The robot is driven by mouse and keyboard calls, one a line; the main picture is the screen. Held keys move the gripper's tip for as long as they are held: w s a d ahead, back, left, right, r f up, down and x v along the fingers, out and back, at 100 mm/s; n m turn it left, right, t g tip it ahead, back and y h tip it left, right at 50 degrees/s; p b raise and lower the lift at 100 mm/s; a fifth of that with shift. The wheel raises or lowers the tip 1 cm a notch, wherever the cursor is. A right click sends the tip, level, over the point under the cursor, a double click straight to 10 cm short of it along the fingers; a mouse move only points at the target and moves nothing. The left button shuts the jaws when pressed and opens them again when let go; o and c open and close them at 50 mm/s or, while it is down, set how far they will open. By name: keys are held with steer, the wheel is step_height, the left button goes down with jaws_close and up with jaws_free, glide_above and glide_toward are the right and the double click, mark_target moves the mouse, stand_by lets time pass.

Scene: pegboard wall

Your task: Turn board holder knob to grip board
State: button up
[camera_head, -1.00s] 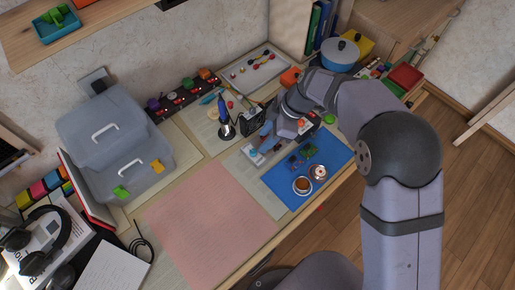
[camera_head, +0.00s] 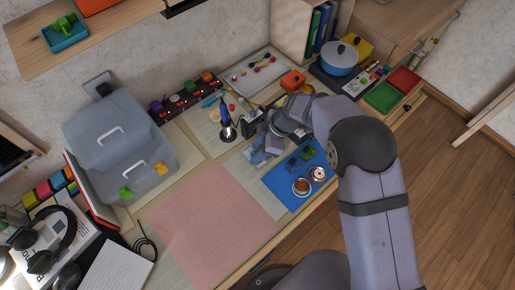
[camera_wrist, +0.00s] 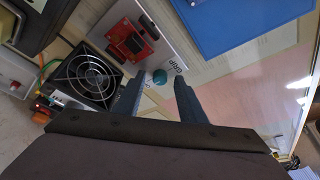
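The board holder (camera_wrist: 166,52) is a white plate marked GRIP in the wrist view. A red circuit board (camera_wrist: 132,40) sits on it. The teal round knob (camera_wrist: 160,76) is beside the lettering. My gripper (camera_wrist: 159,84) is open, and the knob appears between its two fingertips in the picture. I cannot tell whether the fingers touch it or how high they are above it. In the head view my gripper (camera_head: 262,151) is over the holder, left of the blue mat's upper corner, and hides most of the holder.
A black fan (camera_wrist: 86,76) is left of the holder in the wrist view. A soldering iron in its stand (camera_head: 226,128) is close left of my gripper. The blue mat (camera_head: 283,188) holds a cup (camera_head: 301,186) and small parts. The pink mat (camera_head: 205,220) is clear.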

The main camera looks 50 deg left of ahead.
steer(key=shift+c, duration=0.6)
jaws_close()
